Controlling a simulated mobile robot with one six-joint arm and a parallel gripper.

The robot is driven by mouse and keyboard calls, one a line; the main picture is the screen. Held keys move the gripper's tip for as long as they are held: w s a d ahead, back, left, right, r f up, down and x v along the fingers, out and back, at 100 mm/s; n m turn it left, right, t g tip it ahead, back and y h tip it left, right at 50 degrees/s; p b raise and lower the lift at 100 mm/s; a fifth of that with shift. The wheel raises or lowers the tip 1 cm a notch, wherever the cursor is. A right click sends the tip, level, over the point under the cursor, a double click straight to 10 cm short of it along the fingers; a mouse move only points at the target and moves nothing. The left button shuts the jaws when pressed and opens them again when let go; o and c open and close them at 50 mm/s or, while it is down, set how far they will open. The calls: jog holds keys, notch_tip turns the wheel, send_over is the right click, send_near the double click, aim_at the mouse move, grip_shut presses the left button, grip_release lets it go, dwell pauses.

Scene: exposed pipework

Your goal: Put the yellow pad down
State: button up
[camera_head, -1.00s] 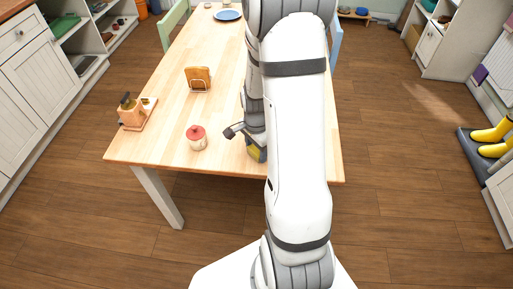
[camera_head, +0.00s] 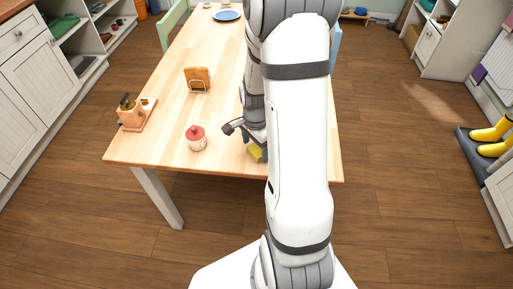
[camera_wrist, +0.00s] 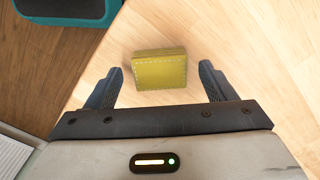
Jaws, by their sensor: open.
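The yellow pad (camera_wrist: 160,70) is square with pale stitching along its edges. It lies on the wooden table between the fingers of my gripper (camera_wrist: 159,88) in the wrist view. The fingers stand apart, with a gap on each side of the pad, so my gripper is open and not holding it. In the head view the yellow pad (camera_head: 256,153) shows near the table's front edge, partly hidden by my gripper (camera_head: 254,146) and arm.
The wooden table (camera_head: 222,105) bears a red-lidded jar (camera_head: 196,138) left of my gripper, a napkin holder (camera_head: 198,79), a wooden stand (camera_head: 132,112) and a blue plate (camera_head: 227,15). A teal-edged dark object (camera_wrist: 70,10) shows in the wrist view.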

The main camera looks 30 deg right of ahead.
aim_at(255, 151)
notch_tip(255, 151, up, 10)
jog(key=s+a+r+n+t, duration=0.2)
jog(key=s+a+r+n, duration=0.8)
jog(key=n, duration=0.5)
jog(key=shift+s+a+r+n+p, duration=0.35)
jog(key=shift+s+a, duration=0.3)
jog(key=shift+s, duration=0.4)
jog(key=shift+f, duration=0.1)
jog(key=shift+r+t+p, duration=0.3)
jog(key=shift+r+p, duration=0.6)
jog(key=shift+r, duration=0.15)
